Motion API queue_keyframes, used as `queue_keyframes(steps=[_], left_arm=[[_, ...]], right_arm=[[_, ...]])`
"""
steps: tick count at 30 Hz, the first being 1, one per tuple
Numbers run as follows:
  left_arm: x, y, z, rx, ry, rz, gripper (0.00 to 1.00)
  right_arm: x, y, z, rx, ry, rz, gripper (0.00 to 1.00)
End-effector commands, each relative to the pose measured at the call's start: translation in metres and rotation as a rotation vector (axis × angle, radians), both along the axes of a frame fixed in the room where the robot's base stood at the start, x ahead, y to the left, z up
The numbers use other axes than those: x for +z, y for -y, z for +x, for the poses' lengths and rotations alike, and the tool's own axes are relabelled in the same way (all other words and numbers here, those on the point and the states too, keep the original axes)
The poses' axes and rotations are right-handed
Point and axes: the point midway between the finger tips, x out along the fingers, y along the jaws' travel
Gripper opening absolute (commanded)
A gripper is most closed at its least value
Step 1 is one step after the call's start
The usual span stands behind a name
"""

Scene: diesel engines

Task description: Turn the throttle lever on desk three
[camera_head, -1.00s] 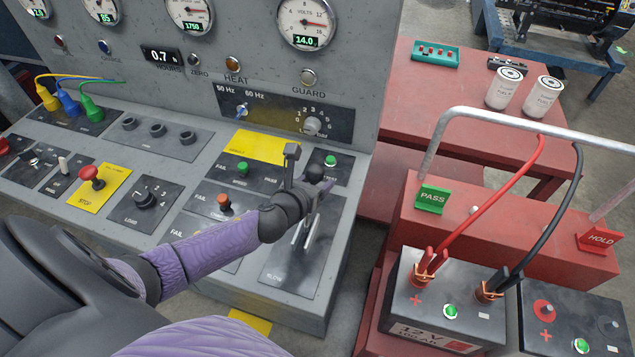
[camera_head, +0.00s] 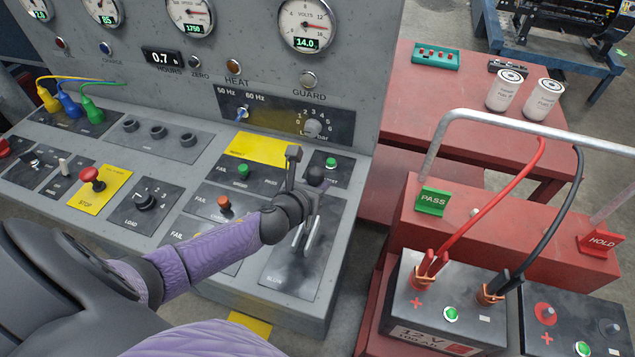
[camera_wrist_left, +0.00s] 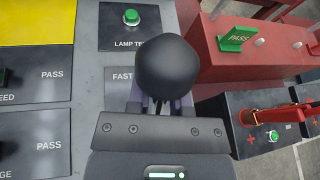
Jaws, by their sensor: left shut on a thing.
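The throttle lever's round black knob (camera_head: 316,176) stands at the far end of the dark panel (camera_head: 282,268) marked SLOW at its near end. In the left wrist view the knob (camera_wrist_left: 167,72) fills the middle, with a FAST label beside it. My left gripper (camera_head: 312,190) comes in from the left and is shut on the knob. In the wrist view the fingers (camera_wrist_left: 160,104) are mostly hidden under the knob. Two pale strips (camera_head: 311,235) run along the panel below my wrist. My right gripper is out of view.
A green lamp-test button (camera_head: 331,162) sits just beyond the knob. A red stop button (camera_head: 92,178) is further left on the desk. The upright gauge panel (camera_head: 280,80) rises behind. To the right stand a red battery stand (camera_head: 500,230) with a grey rail (camera_head: 530,125), and batteries.

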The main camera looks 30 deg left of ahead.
Motion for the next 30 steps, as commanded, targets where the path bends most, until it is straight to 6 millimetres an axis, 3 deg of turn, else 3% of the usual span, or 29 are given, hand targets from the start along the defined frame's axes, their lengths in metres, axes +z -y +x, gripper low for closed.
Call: queue_keyframes(steps=[30], left_arm=[[0.0035, -0.0023, 0.0067, 0.002, 0.014, 0.003, 0.00]], right_arm=[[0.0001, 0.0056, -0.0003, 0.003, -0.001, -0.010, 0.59]])
